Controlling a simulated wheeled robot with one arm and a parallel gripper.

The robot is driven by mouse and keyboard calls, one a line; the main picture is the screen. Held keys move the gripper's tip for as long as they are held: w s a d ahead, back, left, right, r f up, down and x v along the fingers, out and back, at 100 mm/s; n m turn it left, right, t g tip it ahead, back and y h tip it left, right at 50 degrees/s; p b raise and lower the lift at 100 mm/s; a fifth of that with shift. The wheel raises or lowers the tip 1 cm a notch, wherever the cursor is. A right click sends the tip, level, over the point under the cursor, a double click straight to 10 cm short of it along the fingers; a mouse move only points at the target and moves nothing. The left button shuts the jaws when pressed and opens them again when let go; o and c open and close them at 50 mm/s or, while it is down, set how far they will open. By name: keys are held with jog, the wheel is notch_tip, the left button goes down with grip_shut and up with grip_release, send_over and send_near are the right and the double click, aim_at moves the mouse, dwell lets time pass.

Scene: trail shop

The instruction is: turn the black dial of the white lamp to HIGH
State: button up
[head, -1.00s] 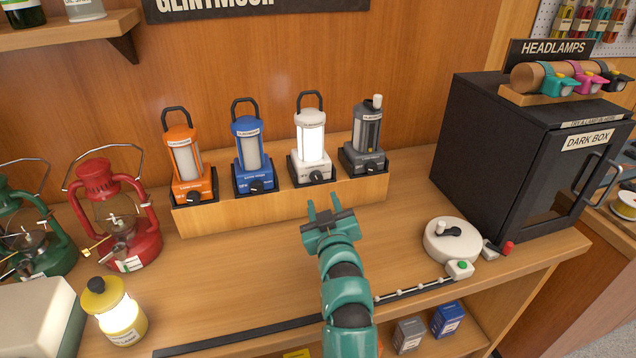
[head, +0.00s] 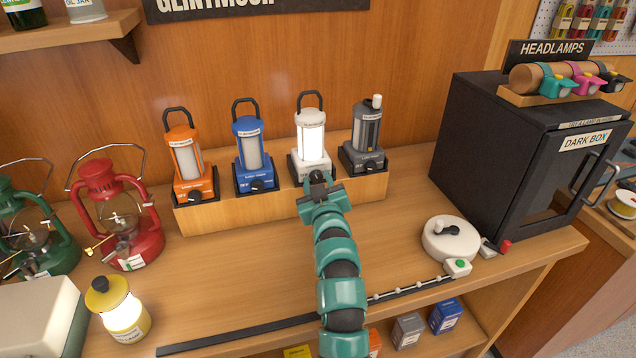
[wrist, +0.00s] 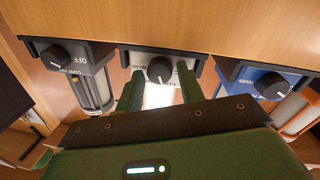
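The white lamp (head: 311,140) stands lit in the wooden stand, between the blue lamp and the dark grey lamp. Its black dial (wrist: 160,69) shows in the wrist view, where the picture is upside down; a pale pointer mark is on its face. The setting it points to is too small to read. My gripper (head: 320,187) is in front of the white lamp's base in the head view. In the wrist view my gripper (wrist: 160,88) is open, one finger on each side of the dial's line. Contact with the dial cannot be told.
The blue lamp (head: 250,155) and grey lamp (head: 366,140) stand close on either side, with their own dials. An orange lamp (head: 187,160) is farther left. The wooden stand (head: 240,214) runs below them. A dark box (head: 480,150) stands at the right.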

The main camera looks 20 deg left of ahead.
jog(key=c, duration=0.7)
jog(key=shift+m, duration=0.4)
jog(key=m+b, duration=0.1)
jog(key=m, duration=0.1)
jog(key=shift+m, duration=0.3)
jog(key=shift+r+m+g, duration=0.1)
jog(key=shift+m+g, duration=0.5)
jog(key=shift+m, duration=1.8)
jog(key=o, duration=0.7)
